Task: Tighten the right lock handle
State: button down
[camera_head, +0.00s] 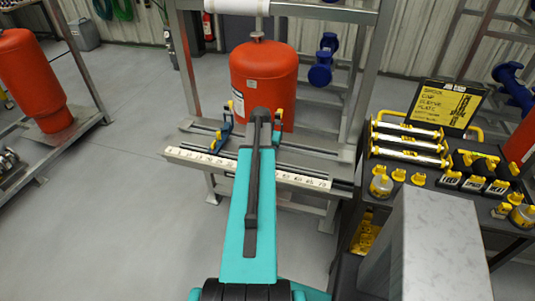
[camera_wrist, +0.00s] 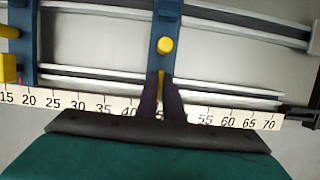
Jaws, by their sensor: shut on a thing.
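In the wrist view, the right blue carriage (camera_wrist: 166,22) sits across the rails, with a round yellow knob (camera_wrist: 165,44) on it. The slim yellow lock handle (camera_wrist: 160,84) stands below the knob, near the number scale. My gripper (camera_wrist: 160,88) has its two dark fingers closed around this handle, one on each side. They partly hide it and the scale near 45 to 50. In the head view, yellow of the right carriage (camera_head: 279,113) shows just right of my arm, which hides the gripper. The left blue carriage (camera_wrist: 22,45) stands apart, around 20 on the scale.
A white number scale (camera_wrist: 90,104) runs along the front rail. A red tank (camera_head: 264,75) stands behind the carriages. A dark table (camera_head: 450,205) with yellow-capped cylinders (camera_head: 405,142) and bottles is at the right. Open floor (camera_head: 120,190) lies at the left.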

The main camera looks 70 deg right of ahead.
jog(key=c, duration=1.9)
grip_release()
jog(key=shift+r, duration=0.1)
jog(key=shift+r+p, duration=1.85)
jog(key=shift+r, duration=1.6)
jog(key=shift+r+m+g+p, duration=0.15)
jog(key=shift+m+g, duration=0.2)
jog(key=shift+m, duration=0.7)
jog(key=shift+r+m+g+p, duration=0.15)
jog(key=shift+m+g, duration=0.2)
jog(key=shift+m, duration=0.7)
jog(key=shift+r+m+g+y, duration=0.1)
jog(key=shift+m+g+y, duration=0.2)
jog(key=shift+m, duration=1)
jog(key=shift+r+m, duration=0.1)
jog(key=shift+m, duration=1)
jog(key=shift+r+m+g+y, duration=0.15)
jog(key=shift+m+g+y, duration=0.2)
jog(key=shift+m, duration=0.8)
jog(key=shift+r+m+g+y, duration=0.1)
jog(key=shift+m+g+y, duration=0.25)
jog(key=shift+m, duration=0.8)
